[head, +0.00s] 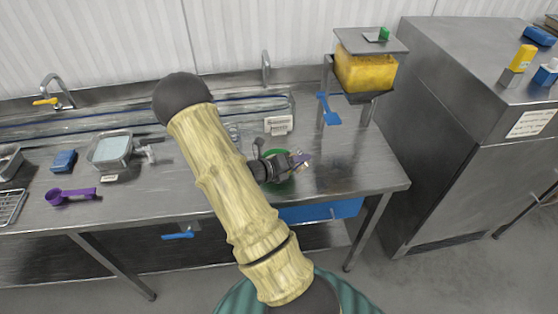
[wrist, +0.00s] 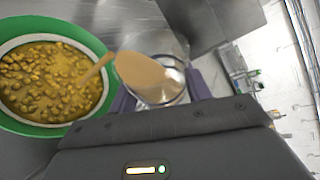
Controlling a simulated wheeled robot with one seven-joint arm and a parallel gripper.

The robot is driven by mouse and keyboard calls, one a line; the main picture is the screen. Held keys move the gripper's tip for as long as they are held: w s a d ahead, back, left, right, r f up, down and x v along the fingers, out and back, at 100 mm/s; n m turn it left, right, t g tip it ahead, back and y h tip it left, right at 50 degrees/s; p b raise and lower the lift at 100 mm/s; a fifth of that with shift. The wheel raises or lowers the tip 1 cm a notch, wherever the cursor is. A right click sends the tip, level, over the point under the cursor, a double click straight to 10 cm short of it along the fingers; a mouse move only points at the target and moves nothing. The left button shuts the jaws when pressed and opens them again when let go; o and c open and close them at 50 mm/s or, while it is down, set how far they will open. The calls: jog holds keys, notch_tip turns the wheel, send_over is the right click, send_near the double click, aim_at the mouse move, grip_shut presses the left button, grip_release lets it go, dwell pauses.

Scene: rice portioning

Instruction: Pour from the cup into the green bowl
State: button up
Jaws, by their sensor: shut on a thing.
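The green bowl (head: 279,184) stands on the steel counter, partly hidden behind my gripper in the head view. In the wrist view the green bowl (wrist: 98,48) is at the left, with a white inside and yellow-brown, lumpy contents. My gripper (head: 299,161) is shut on a clear cup (wrist: 165,88), which is tilted beside and over the bowl's edge. Tan-brown contents (wrist: 143,72) lie in the cup, and a thin tan streak reaches from its mouth towards the bowl. In the head view the cup is too small to make out clearly.
A dispenser with yellow contents (head: 365,72) stands at the counter's back right, with a blue scoop (head: 330,113) before it. A purple scoop (head: 70,196), a blue item (head: 64,160) and a metal container (head: 110,151) lie left. A steel cabinet (head: 450,150) stands right.

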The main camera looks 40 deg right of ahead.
jog(key=shift+s+d+r, duration=0.1)
jog(key=shift+s+r, duration=0.05)
jog(key=shift+p, duration=0.35)
